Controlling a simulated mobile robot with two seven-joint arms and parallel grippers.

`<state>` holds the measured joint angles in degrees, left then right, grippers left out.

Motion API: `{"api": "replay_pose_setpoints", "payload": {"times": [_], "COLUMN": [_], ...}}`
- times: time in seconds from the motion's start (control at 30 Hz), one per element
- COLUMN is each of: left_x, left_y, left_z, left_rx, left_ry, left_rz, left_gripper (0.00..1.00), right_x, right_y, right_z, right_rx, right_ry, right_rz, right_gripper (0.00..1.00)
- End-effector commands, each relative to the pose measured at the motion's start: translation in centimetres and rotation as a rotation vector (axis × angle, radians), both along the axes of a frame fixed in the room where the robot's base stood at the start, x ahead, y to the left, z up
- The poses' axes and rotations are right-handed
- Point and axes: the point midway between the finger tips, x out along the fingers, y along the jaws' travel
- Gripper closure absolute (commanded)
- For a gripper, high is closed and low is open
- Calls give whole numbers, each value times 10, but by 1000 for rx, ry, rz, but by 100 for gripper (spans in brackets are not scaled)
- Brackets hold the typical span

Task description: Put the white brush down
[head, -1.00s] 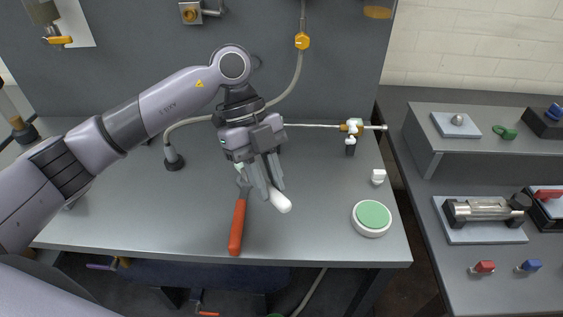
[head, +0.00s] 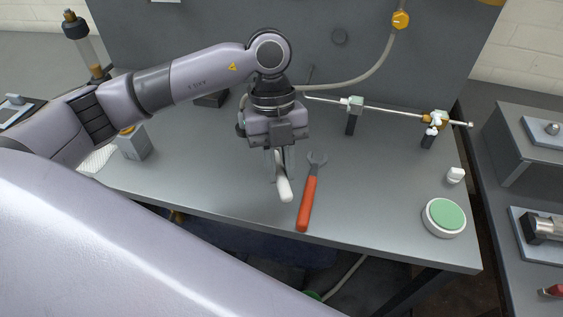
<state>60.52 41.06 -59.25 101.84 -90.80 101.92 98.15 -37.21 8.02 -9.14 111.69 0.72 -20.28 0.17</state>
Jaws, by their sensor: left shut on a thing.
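My left gripper (head: 279,178) is shut on the white brush (head: 285,190). The brush's rounded white end sticks out below the fingers, toward the bench's front edge. The rest of it is hidden behind the fingers and the gripper body. The brush is over the grey bench (head: 220,190), just left of an orange-handled wrench (head: 308,203). I cannot tell whether it touches the bench top. My right gripper is not in view.
A thin rod on small holders (head: 354,106) runs along the back right. A round white pot with a green top (head: 444,217) and a small white block (head: 455,175) are at the right. A grey box (head: 133,144) stands at the left. Bench space between wrench and pot is clear.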

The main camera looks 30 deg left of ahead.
Motion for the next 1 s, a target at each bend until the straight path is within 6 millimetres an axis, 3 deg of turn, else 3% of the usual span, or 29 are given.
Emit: {"api": "replay_pose_setpoints", "payload": {"times": [0.2, 1.0], "left_x": [0, 0], "left_y": [0, 0], "left_z": [2, -64], "left_rx": [0, 0], "left_ry": [0, 0], "left_rz": [1, 1], "left_gripper": [100, 100], "right_x": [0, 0], "right_y": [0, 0], "right_z": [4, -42], "right_rx": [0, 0], "right_ry": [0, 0], "right_rz": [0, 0], "right_gripper": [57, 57]}}
